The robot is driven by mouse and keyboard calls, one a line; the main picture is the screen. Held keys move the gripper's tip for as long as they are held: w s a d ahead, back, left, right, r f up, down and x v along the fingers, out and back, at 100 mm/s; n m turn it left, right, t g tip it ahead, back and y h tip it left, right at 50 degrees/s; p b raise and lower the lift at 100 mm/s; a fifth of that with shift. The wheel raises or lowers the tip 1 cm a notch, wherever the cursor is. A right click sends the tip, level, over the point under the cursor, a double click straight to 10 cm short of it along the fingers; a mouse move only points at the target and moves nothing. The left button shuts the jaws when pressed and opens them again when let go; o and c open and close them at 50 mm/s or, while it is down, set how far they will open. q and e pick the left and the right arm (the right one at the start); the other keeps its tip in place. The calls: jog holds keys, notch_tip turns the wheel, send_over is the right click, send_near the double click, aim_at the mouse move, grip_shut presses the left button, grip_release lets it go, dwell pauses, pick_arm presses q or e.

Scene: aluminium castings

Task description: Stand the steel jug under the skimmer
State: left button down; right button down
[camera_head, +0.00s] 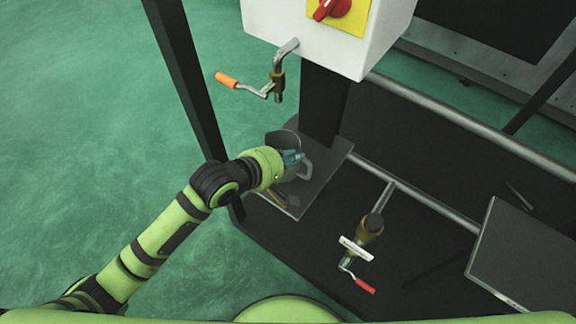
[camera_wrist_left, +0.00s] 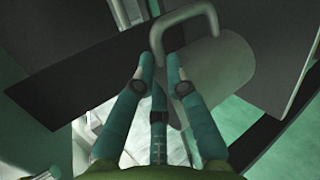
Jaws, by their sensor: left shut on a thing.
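The steel jug (camera_head: 282,141) is a grey cylinder with a loop handle, near the left edge of a dark plate (camera_head: 325,175). My left gripper (camera_head: 293,157) is shut on its handle side and hides part of it. In the left wrist view the jug (camera_wrist_left: 222,75) is beyond the teal fingers (camera_wrist_left: 161,65), with its pale handle at their tips. I cannot tell whether its base touches the plate. The skimmer, which I take to be the white box (camera_head: 320,30), has a spout with a brass tap (camera_head: 278,85). The tap shows above the jug in the picture. My right gripper is out of view.
A second brass valve (camera_head: 368,232) with a white tag and red handle stands low to the right. A grey panel (camera_head: 525,260) lies farther right. A black post (camera_head: 185,75) rises left of the skimmer. Green floor on the left is open.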

pick_arm(q)
jog(key=shift+w+a+f, duration=0.15)
jog(key=shift+a, duration=0.15)
jog(key=shift+f, duration=2)
jog(key=shift+f, duration=0.1)
jog(key=c, duration=1.3)
grip_release()
jog(key=shift+o, duration=0.2)
jog(key=v, duration=1.2)
